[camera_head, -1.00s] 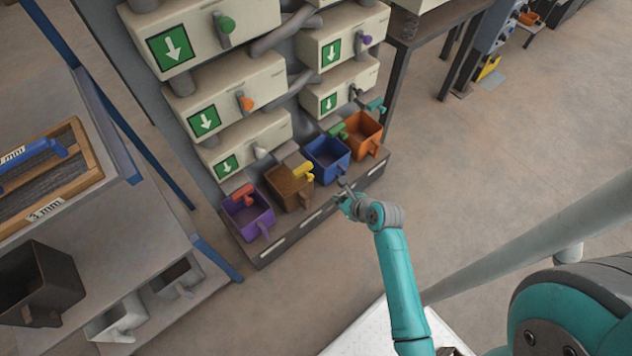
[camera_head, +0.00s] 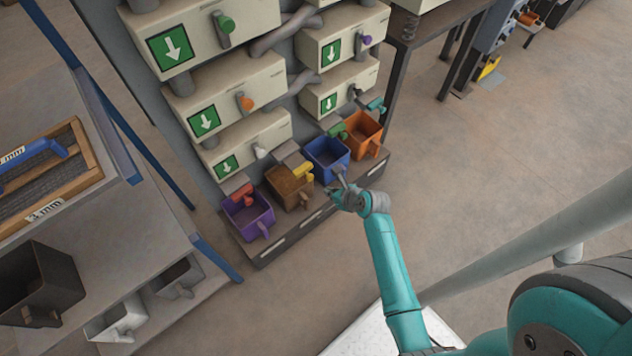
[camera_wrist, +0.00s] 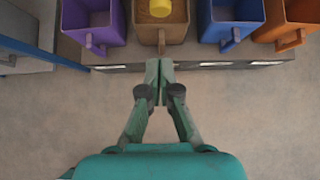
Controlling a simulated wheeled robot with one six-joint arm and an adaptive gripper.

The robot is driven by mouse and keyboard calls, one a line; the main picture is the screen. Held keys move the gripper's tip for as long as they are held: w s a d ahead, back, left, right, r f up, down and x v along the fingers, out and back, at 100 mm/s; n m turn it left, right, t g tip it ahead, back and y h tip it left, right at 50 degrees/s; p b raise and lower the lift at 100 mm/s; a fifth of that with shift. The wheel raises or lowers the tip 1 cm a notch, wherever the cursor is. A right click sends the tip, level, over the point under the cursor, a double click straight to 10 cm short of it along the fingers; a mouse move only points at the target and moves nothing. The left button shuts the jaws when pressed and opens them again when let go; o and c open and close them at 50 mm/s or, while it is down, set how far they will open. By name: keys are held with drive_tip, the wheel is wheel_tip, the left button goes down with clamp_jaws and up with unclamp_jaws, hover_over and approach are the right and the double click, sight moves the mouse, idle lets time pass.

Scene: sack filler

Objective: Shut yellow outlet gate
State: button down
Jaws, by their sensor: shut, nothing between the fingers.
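The yellow outlet gate (camera_head: 302,173) shows as a small yellow handle above the brown bin (camera_head: 288,188), at the foot of the machine. In the wrist view the yellow gate (camera_wrist: 160,8) shows as a round yellow end over the brown bin (camera_wrist: 160,30), at the top edge. My gripper (camera_head: 341,177) is shut and empty, in front of the shelf near the blue bin in the head view. In the wrist view my gripper (camera_wrist: 153,68) points up toward the brown bin's handle, just below it in the picture. Whether they touch I cannot tell.
A purple bin (camera_head: 248,217), a blue bin (camera_head: 327,158) and an orange bin (camera_head: 363,134) flank the brown one. A red gate handle (camera_head: 242,192) and a green one (camera_head: 338,130) are close by. A rack (camera_head: 165,235) stands at left. The floor in front is clear.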

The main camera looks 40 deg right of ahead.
sight(306, 173)
drive_tip(key=w+f, duration=0.3)
drive_tip(key=w, duration=0.4)
drive_tip(key=shift+w+f, duration=0.15)
drive_tip(key=shift+w, duration=0.05)
